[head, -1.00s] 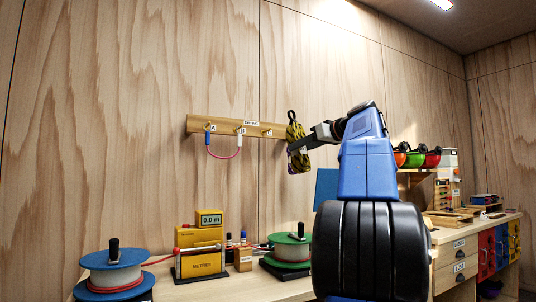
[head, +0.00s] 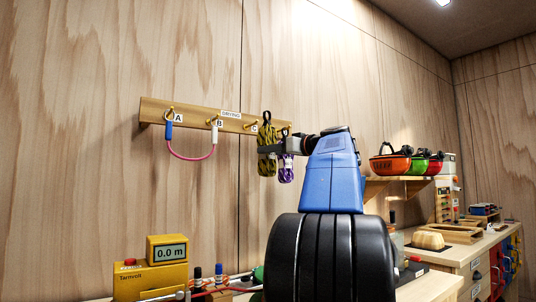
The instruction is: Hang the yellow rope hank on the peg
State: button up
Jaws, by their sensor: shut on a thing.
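The yellow rope hank (head: 267,152), yellow with dark markings, hangs upright from my gripper (head: 277,147) in front of the right part of the wooden peg rail (head: 190,117). A black loop sticks up at its top. My gripper is shut on the hank's upper body from the right. The brass peg by label C (head: 250,126) is bare and sits just left of the loop. The hank overlaps the rail in the picture; I cannot tell the gap in depth or whether it touches a peg.
A purple rope hank (head: 286,170) hangs at the rail's right end, close beside the yellow one and partly hidden. A pink cord (head: 190,158) hangs between pegs A and B. Helmets (head: 391,163) stand on a shelf at right. A yellow meter (head: 150,280) stands below.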

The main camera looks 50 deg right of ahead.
jog(key=w+d+f, duration=0.1)
jog(key=w+d, duration=0.1)
jog(key=w, duration=0.8)
jog(key=shift+d+f, duration=0.2)
jog(key=shift+f, duration=0.05)
dwell(1.2)
jog(key=shift+w+f, duration=0.1)
dwell(0.5)
jog(key=o, duration=1.4)
jog(key=shift+c, duration=0.2)
jog(key=s, duration=1.7)
jog(key=shift+s+d, duration=0.2)
jog(key=shift+s, duration=0.05)
